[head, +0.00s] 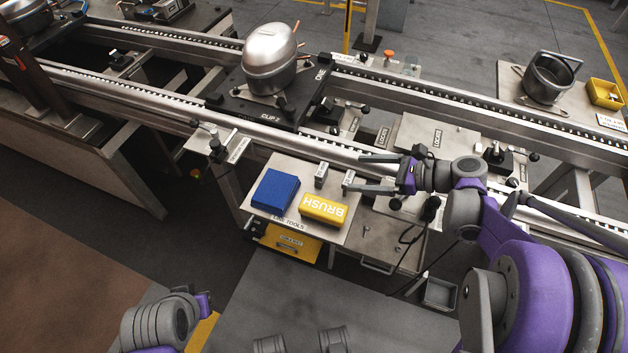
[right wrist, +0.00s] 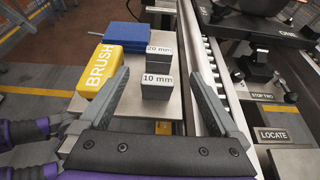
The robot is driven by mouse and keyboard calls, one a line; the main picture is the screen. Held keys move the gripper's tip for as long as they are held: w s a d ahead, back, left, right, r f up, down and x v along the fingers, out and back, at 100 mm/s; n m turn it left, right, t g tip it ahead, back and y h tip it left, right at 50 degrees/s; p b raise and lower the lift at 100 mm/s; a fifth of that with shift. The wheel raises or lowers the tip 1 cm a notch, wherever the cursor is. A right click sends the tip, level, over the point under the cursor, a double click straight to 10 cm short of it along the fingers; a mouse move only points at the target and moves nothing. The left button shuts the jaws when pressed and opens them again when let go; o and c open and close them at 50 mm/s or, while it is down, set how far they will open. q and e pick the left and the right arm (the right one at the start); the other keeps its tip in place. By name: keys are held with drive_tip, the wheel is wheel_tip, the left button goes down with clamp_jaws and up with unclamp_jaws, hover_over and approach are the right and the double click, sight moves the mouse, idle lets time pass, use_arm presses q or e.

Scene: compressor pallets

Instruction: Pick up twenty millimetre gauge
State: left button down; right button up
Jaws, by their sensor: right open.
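The twenty millimetre gauge is a small grey block with a white "20 mm" label. It stands on the tool shelf (head: 268,213) in the head view (head: 321,176) and behind the 10 mm gauge in the right wrist view (right wrist: 159,68). The 10 mm gauge (right wrist: 157,90) is a similar block nearer my right gripper. My right gripper (head: 353,173) is open and empty, its fingers pointing left across the shelf's right side. In the right wrist view its fingers (right wrist: 160,73) spread to either side of the gauges, with the 10 mm one closer.
A yellow brush block (head: 323,209) and a blue block (head: 275,191) share the shelf, left of the gauges in the wrist view. The conveyor rail (head: 300,145) runs close behind the shelf. A compressor (head: 270,62) sits on a pallet beyond. A yellow bin (head: 290,243) hangs below.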

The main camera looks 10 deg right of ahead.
sight(326, 172)
drive_tip(key=x, duration=1)
drive_tip(key=shift+s+b, duration=0.1)
drive_tip(key=shift+b, duration=0.25)
clamp_jaws()
